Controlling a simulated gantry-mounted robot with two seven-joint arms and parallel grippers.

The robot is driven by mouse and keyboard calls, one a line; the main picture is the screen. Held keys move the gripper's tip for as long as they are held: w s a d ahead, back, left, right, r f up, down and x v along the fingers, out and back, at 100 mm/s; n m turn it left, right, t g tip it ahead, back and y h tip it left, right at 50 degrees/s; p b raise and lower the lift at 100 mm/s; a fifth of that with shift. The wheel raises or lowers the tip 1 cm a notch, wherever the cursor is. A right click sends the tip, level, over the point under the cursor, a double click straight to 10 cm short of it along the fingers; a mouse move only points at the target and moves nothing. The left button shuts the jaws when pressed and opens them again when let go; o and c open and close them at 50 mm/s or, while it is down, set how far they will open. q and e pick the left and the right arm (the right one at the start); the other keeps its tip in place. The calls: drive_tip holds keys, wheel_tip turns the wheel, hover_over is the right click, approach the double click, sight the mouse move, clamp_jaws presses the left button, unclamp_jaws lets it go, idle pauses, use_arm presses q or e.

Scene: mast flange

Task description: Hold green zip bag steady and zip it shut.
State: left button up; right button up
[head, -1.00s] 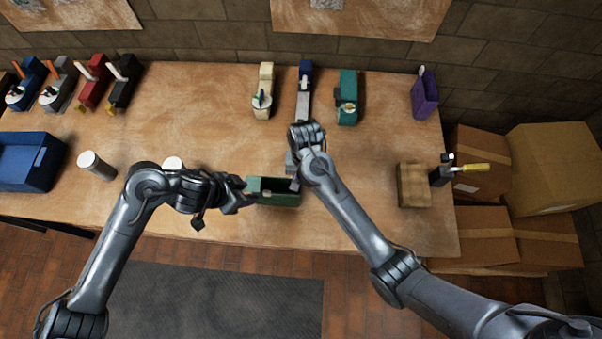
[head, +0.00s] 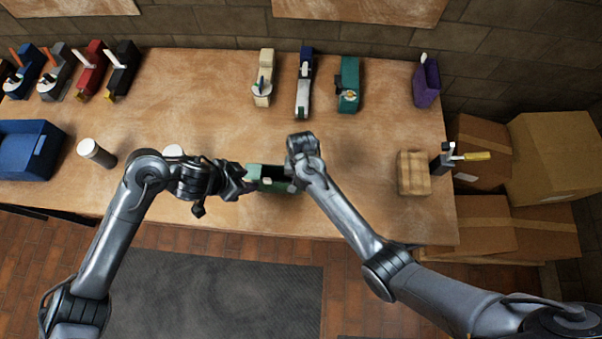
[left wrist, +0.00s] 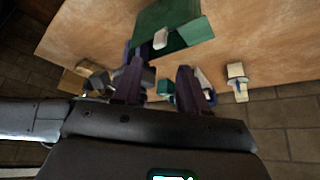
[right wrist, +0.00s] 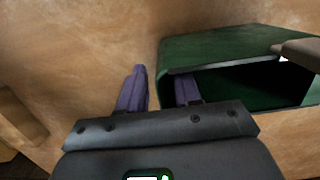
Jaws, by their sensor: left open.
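The green zip bag (head: 267,171) lies on the workbench near its front edge, with its dark opening showing. In the right wrist view the bag (right wrist: 215,48) gapes open, and a beige piece I cannot identify reaches over its edge. My left gripper (head: 247,183) is at the bag's left end; its fingers are apart in the left wrist view, where the bag (left wrist: 170,18) with a small pale tab (left wrist: 160,39) is just beyond them. My right gripper (head: 294,184) is at the bag's right end. Its fingers (right wrist: 160,90) are apart, one overlapping the bag's edge; contact is unclear.
A white-topped cylinder (head: 96,153) and a blue bin (head: 28,155) are at the left. Several coloured tools line the back. The middle of the bench behind the bag is clear.

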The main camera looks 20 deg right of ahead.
drive_tip(key=shift+f, duration=0.25)
